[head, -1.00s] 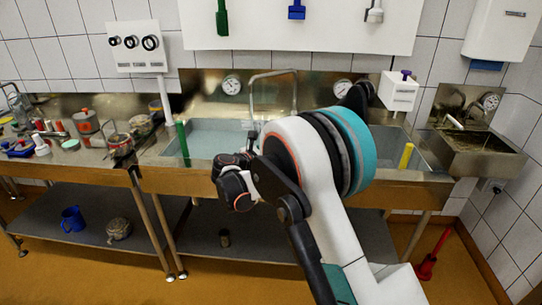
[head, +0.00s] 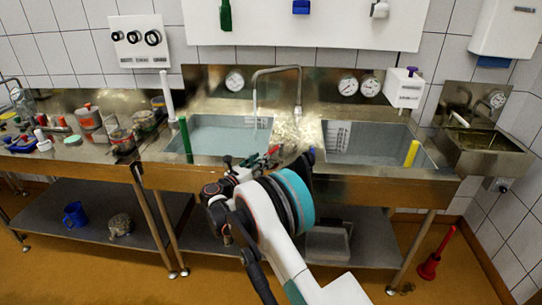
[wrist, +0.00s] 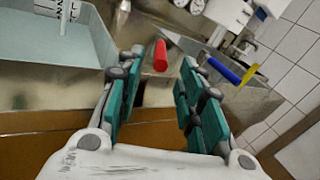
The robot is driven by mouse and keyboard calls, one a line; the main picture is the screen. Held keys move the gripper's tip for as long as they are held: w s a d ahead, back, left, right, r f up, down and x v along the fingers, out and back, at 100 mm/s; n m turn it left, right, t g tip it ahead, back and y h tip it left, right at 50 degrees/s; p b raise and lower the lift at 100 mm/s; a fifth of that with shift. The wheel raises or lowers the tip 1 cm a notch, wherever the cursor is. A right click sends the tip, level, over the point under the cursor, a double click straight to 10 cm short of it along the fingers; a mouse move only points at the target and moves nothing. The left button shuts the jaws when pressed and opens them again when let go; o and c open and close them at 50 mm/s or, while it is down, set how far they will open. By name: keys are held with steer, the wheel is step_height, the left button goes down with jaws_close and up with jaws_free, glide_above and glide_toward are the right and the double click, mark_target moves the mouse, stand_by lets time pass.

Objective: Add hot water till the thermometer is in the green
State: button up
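Two steel basins hold water: the left basin (head: 203,160) and the right basin (head: 372,165). A round dial thermometer (head: 235,81) is above the left basin, and two more dials (head: 347,86) are above the right; their needles are too small to read. A swing spout (head: 278,69) rises between the basins. A red handle (head: 273,151) and a blue handle (head: 312,155) are at the counter's front. In the wrist view, the red handle (wrist: 160,55) is just beyond my gripper (wrist: 161,78), between its spread teal fingers; the blue handle (wrist: 222,69) is to the right.
A green rod (head: 185,140) and a yellow rod (head: 411,153) stand at the basins. A small side sink (head: 484,158) is at right. Pots and tools crowd the left counter. A shelf (head: 80,215) lies below. A red plunger-like tool (head: 430,264) stands on the floor.

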mark_target(279, 146)
steer(key=b+x, duration=0.1)
steer(key=x, duration=0.6)
steer(key=shift+w+d+b, duration=0.15)
steer(key=shift+w+b, duration=0.15)
jaws_close()
